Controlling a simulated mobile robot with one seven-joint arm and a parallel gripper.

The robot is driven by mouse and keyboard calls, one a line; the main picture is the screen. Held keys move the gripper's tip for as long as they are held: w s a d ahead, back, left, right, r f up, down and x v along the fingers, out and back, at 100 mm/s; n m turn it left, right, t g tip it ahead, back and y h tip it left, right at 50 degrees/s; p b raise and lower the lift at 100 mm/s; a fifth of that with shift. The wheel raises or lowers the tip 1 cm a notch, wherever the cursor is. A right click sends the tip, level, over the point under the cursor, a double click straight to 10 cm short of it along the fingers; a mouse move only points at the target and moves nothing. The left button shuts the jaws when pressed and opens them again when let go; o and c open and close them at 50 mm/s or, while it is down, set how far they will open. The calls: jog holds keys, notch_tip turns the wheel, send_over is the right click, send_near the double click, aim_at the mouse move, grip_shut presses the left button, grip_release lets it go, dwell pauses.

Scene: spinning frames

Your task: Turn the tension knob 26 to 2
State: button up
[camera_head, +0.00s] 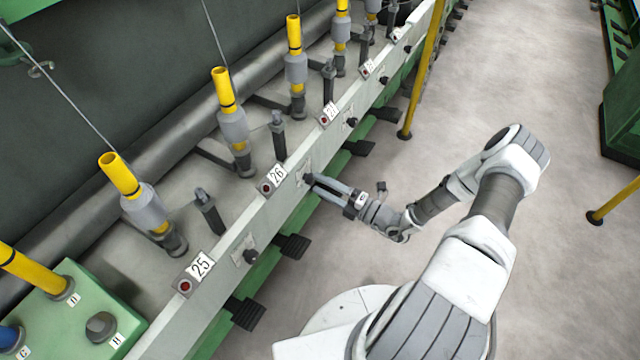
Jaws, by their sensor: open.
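The "26" label (277,174) sits on the pale machine rail beside a red button (265,187). Just right of it is a small dark knob (307,179) on a light dial plate, taken as tension knob 26. My gripper (315,183) reaches in from the right with its fingertips at this knob. Its jaws are open. The fingertips partly cover the knob and dial, so I cannot tell whether they touch it. The dial's numbers and the knob's setting are too small to read.
Knob 25 (251,256) with its "25" label (201,265) is nearer on the rail; another knob (351,122) is farther along. Dark pedals (292,246) stick out below. Yellow-topped spindles (231,120) stand behind the rail.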

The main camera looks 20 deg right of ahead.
jog(key=p+v, duration=0.1)
jog(key=v, duration=1.5)
jog(key=shift+d+p, duration=0.2)
jog(key=shift+p, duration=0.1)
jog(key=shift+s, duration=0.1)
jog(key=a+r+n+g+h+p, duration=0.15)
jog(key=a+r+n+g, duration=0.25)
jog(key=r+n+g, duration=0.55)
jog(key=a+r+n+g+h, duration=0.25)
jog(key=r+n+g, duration=0.25)
jog(key=r+n, duration=0.95)
jog(key=s+a+r+n+t+h+b, duration=0.1)
jog(key=s+a+r+n+t+h, duration=0.3)
jog(key=r+n, duration=0.6)
jog(key=s+a+r+n+t+h+b, duration=0.1)
jog(key=s+a+r+n+t+h, duration=0.3)
jog(key=s+r+n, duration=0.55)
notch_tip(320, 180, up, 15)
jog(key=w+d+n+g+h+p, duration=0.1)
jog(key=w+p, duration=0.1)
jog(key=p, duration=1.5)
jog(key=shift+w+d, duration=0.3)
jog(key=shift+w, duration=0.1)
